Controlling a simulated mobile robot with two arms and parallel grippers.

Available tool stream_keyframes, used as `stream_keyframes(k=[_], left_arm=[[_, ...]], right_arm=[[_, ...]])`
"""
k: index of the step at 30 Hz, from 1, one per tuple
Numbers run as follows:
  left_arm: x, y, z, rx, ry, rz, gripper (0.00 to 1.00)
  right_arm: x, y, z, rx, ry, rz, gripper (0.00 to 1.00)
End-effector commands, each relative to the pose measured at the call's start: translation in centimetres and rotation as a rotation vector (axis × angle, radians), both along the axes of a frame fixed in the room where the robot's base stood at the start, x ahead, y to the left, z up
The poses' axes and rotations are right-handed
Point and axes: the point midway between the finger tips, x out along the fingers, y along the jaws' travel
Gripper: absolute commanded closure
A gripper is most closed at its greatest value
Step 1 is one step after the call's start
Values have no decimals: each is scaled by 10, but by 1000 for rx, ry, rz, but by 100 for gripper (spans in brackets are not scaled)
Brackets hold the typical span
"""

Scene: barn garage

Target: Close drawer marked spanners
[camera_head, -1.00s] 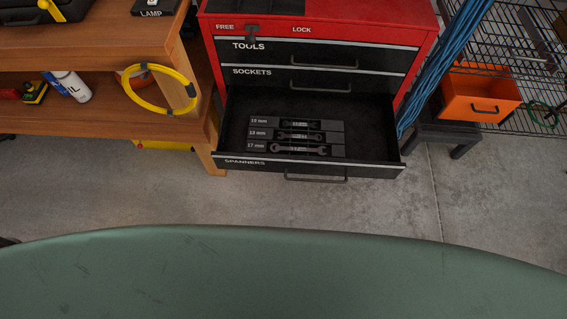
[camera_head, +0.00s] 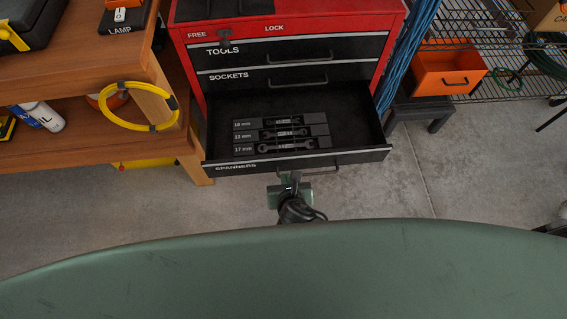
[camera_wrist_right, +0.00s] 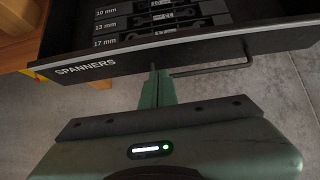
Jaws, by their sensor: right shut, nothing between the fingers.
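The drawer marked spanners (camera_head: 350,158) is pulled open at the bottom of the red tool chest (camera_head: 350,22). Its front also shows in the right wrist view (camera_wrist_right: 120,60), with a dark bar handle (camera_wrist_right: 215,70). Labelled trays with spanners (camera_head: 285,133) lie inside it. My right gripper (camera_head: 289,178) is shut and empty, just in front of the drawer front, near the handle. In the right wrist view its fingertips (camera_wrist_right: 155,74) point at the drawer front by the handle's left end; I cannot tell whether they touch. My left gripper is not in view.
The tools drawer (camera_head: 340,48) and sockets drawer (camera_head: 340,75) above are shut. A wooden bench (camera_head: 70,75) with a yellow cable loop (camera_head: 125,122) stands left. An orange bin (camera_head: 450,72) is at the right. Concrete floor is clear in front.

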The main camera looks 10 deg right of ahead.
Motion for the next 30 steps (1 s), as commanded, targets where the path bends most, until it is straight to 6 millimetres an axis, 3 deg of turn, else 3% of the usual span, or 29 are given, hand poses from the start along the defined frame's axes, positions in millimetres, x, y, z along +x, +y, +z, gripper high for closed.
stream_keyframes(k=[5, 12, 30], left_arm=[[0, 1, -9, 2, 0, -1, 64], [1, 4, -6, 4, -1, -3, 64], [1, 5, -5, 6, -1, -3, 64]], right_arm=[[27, 0, -28, -1, 0, -2, 100], [58, 0, -24, 1, 1, -1, 100], [68, 0, -24, 1, 0, -1, 100]])
